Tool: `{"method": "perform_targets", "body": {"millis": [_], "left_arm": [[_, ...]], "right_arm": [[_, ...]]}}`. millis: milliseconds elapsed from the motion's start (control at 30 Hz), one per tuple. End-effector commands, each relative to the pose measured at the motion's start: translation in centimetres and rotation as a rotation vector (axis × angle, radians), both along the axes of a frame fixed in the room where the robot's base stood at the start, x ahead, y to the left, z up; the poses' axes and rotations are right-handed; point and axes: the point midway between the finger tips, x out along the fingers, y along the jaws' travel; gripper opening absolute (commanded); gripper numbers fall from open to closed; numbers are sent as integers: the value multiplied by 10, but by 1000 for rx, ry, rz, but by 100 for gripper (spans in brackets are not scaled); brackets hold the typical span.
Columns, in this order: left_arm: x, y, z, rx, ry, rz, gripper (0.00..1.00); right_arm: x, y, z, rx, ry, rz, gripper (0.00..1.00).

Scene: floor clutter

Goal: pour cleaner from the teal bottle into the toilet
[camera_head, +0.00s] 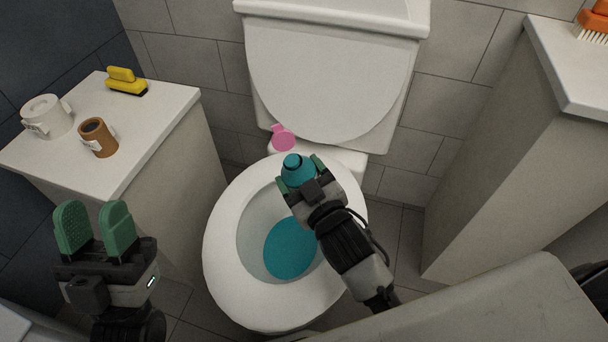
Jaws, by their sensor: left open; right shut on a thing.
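The teal bottle (296,166) is in my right gripper (302,175), which is shut on it above the rear part of the toilet bowl. Its rounded end shows past the fingers; the rest is hidden by the gripper. The white toilet (225,242) has its lid raised against the tank, and its bowl is open. A teal patch (290,248) lies at the bottom of the bowl, partly hidden by my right arm. I see no stream from the bottle. My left gripper (94,232) is open and empty, at the lower left, in front of the left counter.
The left counter (150,128) holds a white roll-like item (46,116), a brown cup (98,138) and a yellow brush (126,81). A pink item (283,138) is at the toilet's hinge. A right ledge (575,75) bears an orange brush (594,22).

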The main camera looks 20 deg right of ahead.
Motion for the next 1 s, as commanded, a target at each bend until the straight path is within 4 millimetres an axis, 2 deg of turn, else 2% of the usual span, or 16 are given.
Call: {"method": "perform_targets", "body": {"millis": [167, 333, 533, 733, 1000], "left_arm": [[20, -3, -7, 54, 176, 9, 43], [39, -4, -26, 118, 390, 22, 43], [55, -2, -57, 195, 669, 36, 43], [59, 3, -92, 268, 944, 50, 43], [50, 12, -129, 338, 1224, 64, 43]], "right_arm": [[0, 4, 5, 125, 20, -3, 37], [-2, 14, 1, 323, 59, -3, 37], [-2, 12, 12, 305, 52, -1, 37], [-2, 12, 21, 302, 53, -2, 37], [-2, 12, 28, 301, 52, -2, 37]]}}
